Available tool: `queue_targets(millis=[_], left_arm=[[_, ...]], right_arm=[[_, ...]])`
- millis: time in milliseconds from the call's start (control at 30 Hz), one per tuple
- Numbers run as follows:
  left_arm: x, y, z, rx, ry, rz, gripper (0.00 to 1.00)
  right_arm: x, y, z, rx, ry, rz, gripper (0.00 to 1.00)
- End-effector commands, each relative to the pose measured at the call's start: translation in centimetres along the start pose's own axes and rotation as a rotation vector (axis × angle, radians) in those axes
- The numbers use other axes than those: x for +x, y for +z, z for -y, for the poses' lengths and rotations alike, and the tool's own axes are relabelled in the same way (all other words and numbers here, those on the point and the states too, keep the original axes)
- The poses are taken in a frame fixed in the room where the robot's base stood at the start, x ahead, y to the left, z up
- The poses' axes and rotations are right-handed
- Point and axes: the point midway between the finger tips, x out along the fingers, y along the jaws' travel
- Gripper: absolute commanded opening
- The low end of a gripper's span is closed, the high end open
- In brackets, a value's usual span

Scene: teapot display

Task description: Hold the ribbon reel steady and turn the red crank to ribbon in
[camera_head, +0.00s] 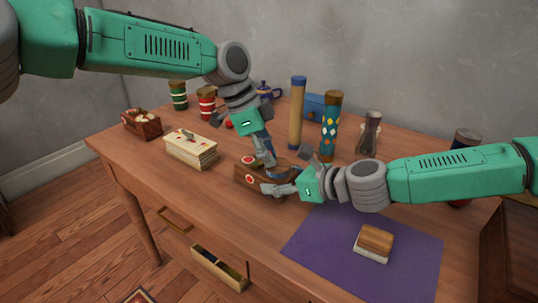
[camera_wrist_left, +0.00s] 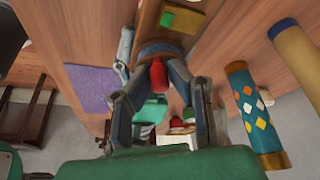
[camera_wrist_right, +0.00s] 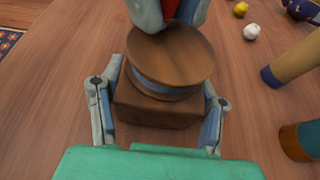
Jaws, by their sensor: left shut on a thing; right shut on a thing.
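The ribbon reel (camera_wrist_right: 168,58) is a round wooden spool with blue ribbon around its middle, on a block-shaped wooden base (camera_wrist_right: 150,108). It stands upright on the table. My left gripper (camera_head: 264,158) comes down from above and is shut on the red crank (camera_wrist_left: 158,76) at the top of the reel. The red also shows between its fingers in the right wrist view (camera_wrist_right: 171,9). My right gripper (camera_head: 277,187) reaches in from the right. Its fingers lie on both sides of the reel and its base, shut on it. Their exact contact points are partly hidden.
A patterned tube (camera_head: 331,125) and a tan tube (camera_head: 297,112) stand behind the reel. A cream box (camera_head: 190,149) is to its left. A purple mat (camera_head: 320,250) with a wooden-backed block (camera_head: 374,243) lies in front right. An open drawer (camera_head: 218,268) projects below.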

Motion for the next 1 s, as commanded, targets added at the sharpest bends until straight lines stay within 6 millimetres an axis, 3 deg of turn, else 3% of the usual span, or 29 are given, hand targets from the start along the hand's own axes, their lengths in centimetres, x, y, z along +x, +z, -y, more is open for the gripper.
queue_targets(millis=[200,233,300,667,767,1000], left_arm=[[0.0,0.4,0.2,-0.004,-0.005,0.005,0.0],[0.0,0.4,0.2,-0.004,-0.005,0.005,0.18],[0.0,0.4,0.2,-0.004,-0.005,0.005,0.35],[-0.5,0.1,0.1,-0.003,-0.004,0.002,0.35],[-1.8,0.1,0.2,-0.003,-0.006,0.002,0.35],[-6.8,0.1,0.2,-0.003,-0.007,0.002,0.35]], right_arm=[[0.0,0.0,-0.1,0.002,0.003,0.0,0.13],[0.0,0.0,-0.1,0.002,0.003,0.0,0.13],[0.0,0.0,-0.1,0.002,0.003,0.0,0.13],[0.0,0.0,0.0,0.001,0.0,0.0,0.13],[0.0,0.0,0.0,0.001,0.0,0.0,0.13],[0.0,0.0,0.0,0.001,-0.001,0.0,0.13]])
